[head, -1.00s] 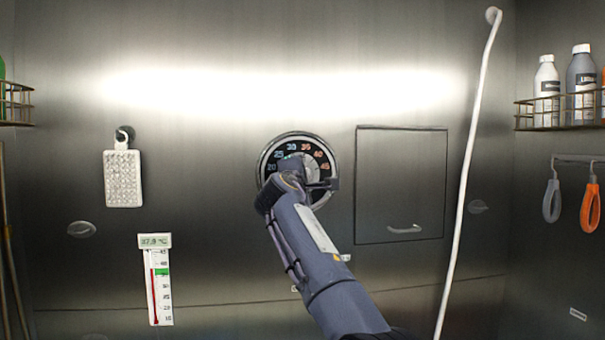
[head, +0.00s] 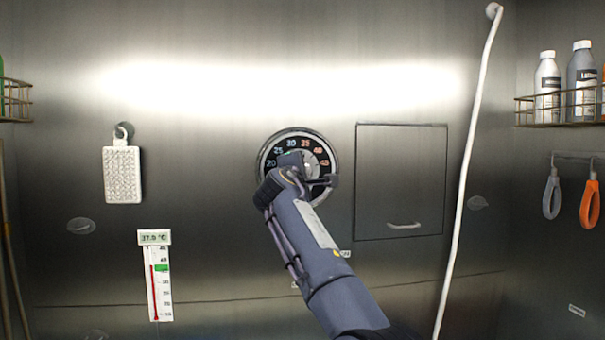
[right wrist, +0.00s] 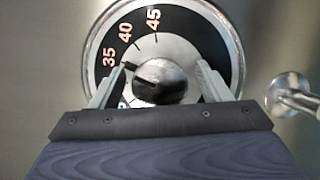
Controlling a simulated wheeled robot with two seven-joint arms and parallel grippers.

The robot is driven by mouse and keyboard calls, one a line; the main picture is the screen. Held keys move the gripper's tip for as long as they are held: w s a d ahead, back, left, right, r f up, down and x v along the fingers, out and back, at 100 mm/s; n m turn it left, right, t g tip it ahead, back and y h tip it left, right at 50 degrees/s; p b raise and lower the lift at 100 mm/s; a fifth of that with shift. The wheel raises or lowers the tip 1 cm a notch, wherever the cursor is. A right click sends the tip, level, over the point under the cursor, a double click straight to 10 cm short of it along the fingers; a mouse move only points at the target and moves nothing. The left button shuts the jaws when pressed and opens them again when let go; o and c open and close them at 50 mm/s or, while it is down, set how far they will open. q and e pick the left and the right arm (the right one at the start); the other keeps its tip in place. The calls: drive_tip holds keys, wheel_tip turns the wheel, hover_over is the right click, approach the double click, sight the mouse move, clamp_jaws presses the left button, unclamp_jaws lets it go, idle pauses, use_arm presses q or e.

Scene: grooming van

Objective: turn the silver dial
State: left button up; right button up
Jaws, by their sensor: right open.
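The silver dial (head: 320,162) sits on the steel wall, ringed by a black scale with numbers from 20 to 45. In the right wrist view the silver dial (right wrist: 160,78) has a dark bar across its middle, with its tip toward the left, near the 35 and 40 marks. My right gripper (right wrist: 161,82) is open, with one finger on each side of the dial's centre; I cannot tell whether the fingers touch it. In the head view my right gripper (head: 304,172) covers the lower part of the dial. My left gripper is not in view.
A closed panel (head: 402,180) with a handle is right of the dial, and a white hose (head: 468,165) hangs beyond it. A thermometer (head: 158,280) reading about 37.9 °C and a white brush pad (head: 122,174) are on the left. A metal knob (right wrist: 285,93) is near the gripper's right.

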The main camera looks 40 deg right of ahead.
drive_tip(key=b+v, duration=0.3)
drive_tip(key=v, duration=0.4)
drive_tip(key=shift+s+a+b, duration=0.2)
drive_tip(key=shift+s+b, duration=0.05)
drive_tip(key=shift+b, duration=0.15)
